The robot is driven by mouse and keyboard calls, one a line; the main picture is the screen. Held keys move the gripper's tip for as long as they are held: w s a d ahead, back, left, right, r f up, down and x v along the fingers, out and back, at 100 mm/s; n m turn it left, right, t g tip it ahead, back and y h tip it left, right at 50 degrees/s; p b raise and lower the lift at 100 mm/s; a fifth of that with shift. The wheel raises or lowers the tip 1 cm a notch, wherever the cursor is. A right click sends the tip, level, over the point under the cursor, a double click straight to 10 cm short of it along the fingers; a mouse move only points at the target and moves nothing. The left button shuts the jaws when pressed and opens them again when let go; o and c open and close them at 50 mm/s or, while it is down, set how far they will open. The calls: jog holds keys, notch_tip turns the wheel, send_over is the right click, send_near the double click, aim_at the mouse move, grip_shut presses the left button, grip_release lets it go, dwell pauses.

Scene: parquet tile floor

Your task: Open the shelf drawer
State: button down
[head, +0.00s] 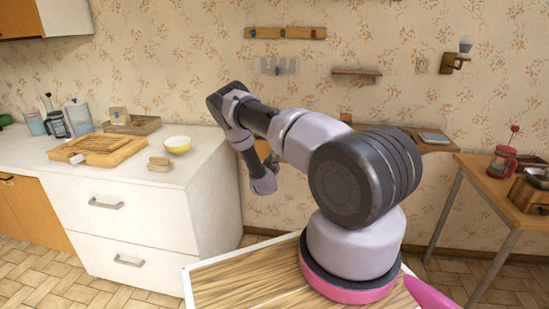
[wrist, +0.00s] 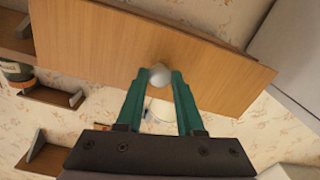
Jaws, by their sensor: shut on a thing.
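In the wrist view, a wide wooden drawer front (wrist: 110,50) runs across the picture at a slant. A round pale knob (wrist: 160,72) sticks out from its lower middle. My gripper (wrist: 159,80) has its two green fingers closed on the knob, one on each side. In the head view, a wooden wall shelf (head: 432,147) shows to the right of my arm, with a flat grey object on top. My arm hides the part of the wall behind it, and I cannot make out the drawer front or the knob there.
A wooden table (head: 492,185) with a red press (head: 502,161) stands at right. Small wall shelves (head: 357,73) hang above. Floor shows between counter and table.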

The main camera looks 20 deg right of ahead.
jog(key=v, duration=1.1)
jog(key=shift+a, duration=0.1)
jog(key=shift+w+d, duration=0.35)
jog(key=shift+w, duration=0.1)
jog(key=c, duration=0.5)
grip_release()
jog(key=shift+c, duration=0.2)
jog(key=v, duration=1.1)
